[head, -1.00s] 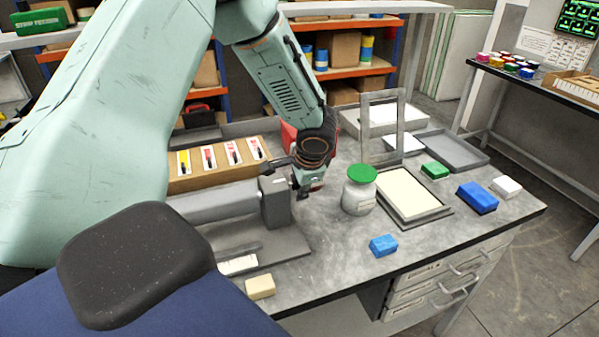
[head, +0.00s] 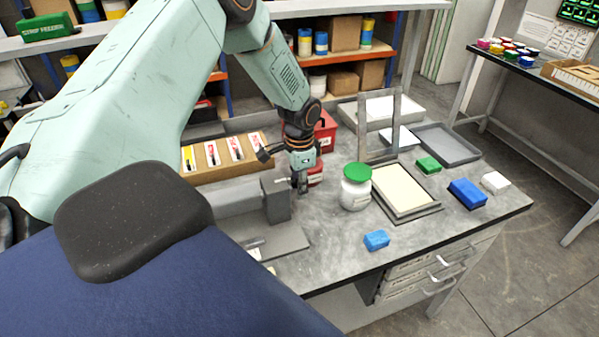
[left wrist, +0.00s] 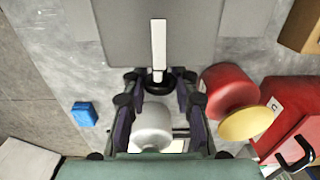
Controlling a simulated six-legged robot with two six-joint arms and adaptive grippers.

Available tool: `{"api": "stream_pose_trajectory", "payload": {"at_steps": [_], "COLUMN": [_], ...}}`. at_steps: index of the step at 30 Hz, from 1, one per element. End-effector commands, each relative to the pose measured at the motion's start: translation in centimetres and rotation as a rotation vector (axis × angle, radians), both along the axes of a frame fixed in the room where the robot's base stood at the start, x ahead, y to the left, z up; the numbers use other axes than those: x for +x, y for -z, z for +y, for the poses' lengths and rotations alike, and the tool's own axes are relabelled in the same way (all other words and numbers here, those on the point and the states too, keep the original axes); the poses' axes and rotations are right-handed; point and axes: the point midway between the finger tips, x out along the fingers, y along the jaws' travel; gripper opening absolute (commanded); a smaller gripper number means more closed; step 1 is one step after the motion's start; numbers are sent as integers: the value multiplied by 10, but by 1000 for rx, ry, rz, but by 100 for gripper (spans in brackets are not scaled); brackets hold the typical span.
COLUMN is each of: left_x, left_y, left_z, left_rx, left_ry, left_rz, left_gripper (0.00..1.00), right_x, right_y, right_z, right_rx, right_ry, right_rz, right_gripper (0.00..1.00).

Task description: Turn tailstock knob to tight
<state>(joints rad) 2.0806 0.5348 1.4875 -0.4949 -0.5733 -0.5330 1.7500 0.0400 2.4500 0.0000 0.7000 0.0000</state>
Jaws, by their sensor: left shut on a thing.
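The tailstock is a grey upright block (head: 276,198) at the right end of a grey bench fixture (head: 235,200). My left gripper (head: 300,187) points down at the right side of this block. In the left wrist view the gripper's fingertips (left wrist: 160,78) close around a dark round knob (left wrist: 158,84) at the block's edge. A pale bar (left wrist: 158,45) lies over the grey block, in line with the knob. The fingers hide part of the knob, and I see no tight mark. My right gripper is not in view.
A white jar with a green lid (head: 356,187) stands just right of the gripper. Red containers (head: 326,132) stand close behind it. A blue block (head: 376,240) lies in front, with a framed screen (head: 405,190) to the right. A card box (head: 225,158) stands behind the fixture.

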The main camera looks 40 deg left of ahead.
Motion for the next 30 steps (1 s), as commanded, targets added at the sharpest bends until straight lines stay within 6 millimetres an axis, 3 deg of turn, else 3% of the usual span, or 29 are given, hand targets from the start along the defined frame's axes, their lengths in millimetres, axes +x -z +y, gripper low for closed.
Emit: {"api": "stream_pose_trajectory", "payload": {"at_steps": [20, 21, 30], "left_x": [1, 1, 1], "left_y": [-1, -1, -1], "left_z": [1, 1, 0], "left_rx": [-28, -28, -27], "left_ry": [2, 2, 2], "left_rz": [12, 12, 13], "left_gripper": [0, 28, 51], "right_x": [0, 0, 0], "right_y": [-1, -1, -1], "right_z": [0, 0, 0], "right_rx": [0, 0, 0], "right_ry": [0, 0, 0], "right_rz": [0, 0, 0], "right_gripper": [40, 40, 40]}}
